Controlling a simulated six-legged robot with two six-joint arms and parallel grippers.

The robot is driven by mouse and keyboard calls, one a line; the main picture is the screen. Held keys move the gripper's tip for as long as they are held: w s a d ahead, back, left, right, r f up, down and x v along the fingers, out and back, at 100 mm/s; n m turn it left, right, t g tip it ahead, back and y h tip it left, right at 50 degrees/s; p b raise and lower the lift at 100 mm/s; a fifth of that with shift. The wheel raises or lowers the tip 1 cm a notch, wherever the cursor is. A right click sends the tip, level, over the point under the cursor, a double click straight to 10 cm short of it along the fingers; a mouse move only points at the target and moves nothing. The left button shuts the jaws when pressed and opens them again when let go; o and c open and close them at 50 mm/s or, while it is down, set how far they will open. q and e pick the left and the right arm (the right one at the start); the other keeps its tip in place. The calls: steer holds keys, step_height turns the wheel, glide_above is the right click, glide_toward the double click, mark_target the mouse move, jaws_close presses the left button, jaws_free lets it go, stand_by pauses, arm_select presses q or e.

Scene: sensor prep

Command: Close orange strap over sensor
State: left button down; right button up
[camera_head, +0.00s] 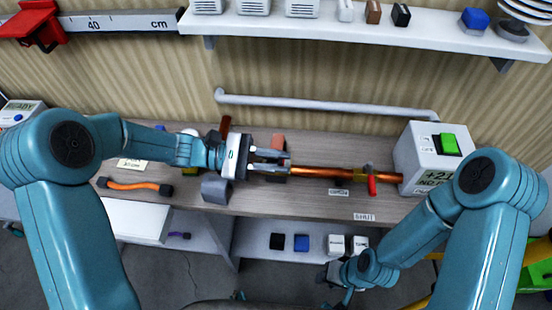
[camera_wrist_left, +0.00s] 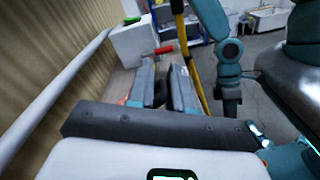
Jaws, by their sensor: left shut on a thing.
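My left gripper (camera_head: 286,163) is over the bench at the left end of the copper pipe (camera_head: 325,173). I cannot make out the sensor clearly near the gripper. My right gripper (camera_head: 340,273) is low, in front of the bench, too small to tell if open.
A red-handled valve (camera_head: 371,185) sits on the pipe before a white box with a green button (camera_head: 430,155). A white rail (camera_head: 320,104) runs along the wall. Small blocks (camera_head: 301,243) stand on the lower shelf.

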arm_select(q)
steer(key=shift+f, duration=0.1)
steer(key=c, duration=1.2)
jaws_free()
steer(key=a, duration=0.5)
steer(key=a+b, duration=0.1)
steer(key=a, duration=0.5)
steer(key=a+b, duration=0.1)
steer(key=a, duration=0.4)
steer(key=shift+w+a+r, duration=0.2)
steer(key=shift+w, duration=0.1)
